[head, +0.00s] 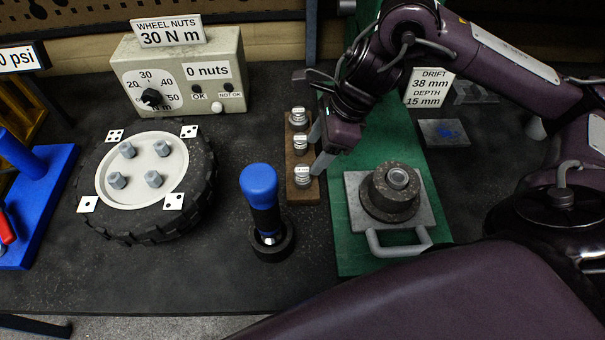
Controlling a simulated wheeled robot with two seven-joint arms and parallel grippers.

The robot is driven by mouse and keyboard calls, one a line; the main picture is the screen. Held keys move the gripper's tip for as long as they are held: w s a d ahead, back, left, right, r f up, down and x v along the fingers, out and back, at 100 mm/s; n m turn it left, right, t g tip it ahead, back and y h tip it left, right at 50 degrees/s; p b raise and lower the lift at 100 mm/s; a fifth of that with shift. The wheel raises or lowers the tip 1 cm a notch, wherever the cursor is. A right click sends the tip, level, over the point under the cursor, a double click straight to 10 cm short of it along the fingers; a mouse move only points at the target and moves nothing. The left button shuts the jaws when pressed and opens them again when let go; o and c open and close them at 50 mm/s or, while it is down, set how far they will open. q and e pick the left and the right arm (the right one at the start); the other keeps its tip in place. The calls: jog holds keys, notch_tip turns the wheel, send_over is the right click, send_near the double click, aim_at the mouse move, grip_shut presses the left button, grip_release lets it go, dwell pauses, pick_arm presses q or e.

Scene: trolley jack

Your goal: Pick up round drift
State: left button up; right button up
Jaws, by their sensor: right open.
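Three short round metal drifts stand upright in a wooden rack: a far drift (298,117), a middle drift (301,145) and a near drift (304,177). Each has a small white label on top, too small to read. The wooden rack (291,160) stands at the left edge of a green board. My right gripper (315,152) is open and empty. Its fingers reach down from the upper right, just right of the middle and near drifts. I cannot tell whether they touch the rack or a drift. My left gripper is not in view.
A blue-handled tool (260,195) stands in a black ring left of the rack. A hub (393,192) sits on a plate with a handle on the green board (350,258). A sign (430,88) reads "DRIFT 38 mm DEPTH 15 mm". A wheel (200,206) lies further left.

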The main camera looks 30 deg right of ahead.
aim_at(303, 169)
jog(key=shift+x, duration=1.15)
jog(key=x, duration=0.4)
jog(key=shift+s+a+f, duration=0.25)
jog(key=shift+a+f, duration=0.05)
jog(key=shift+a, duration=0.05)
jog(key=shift+w+f, duration=0.15)
jog(key=shift+f, duration=0.1)
jog(key=shift+c, duration=0.4)
jog(key=shift+r, duration=0.1)
grip_shut()
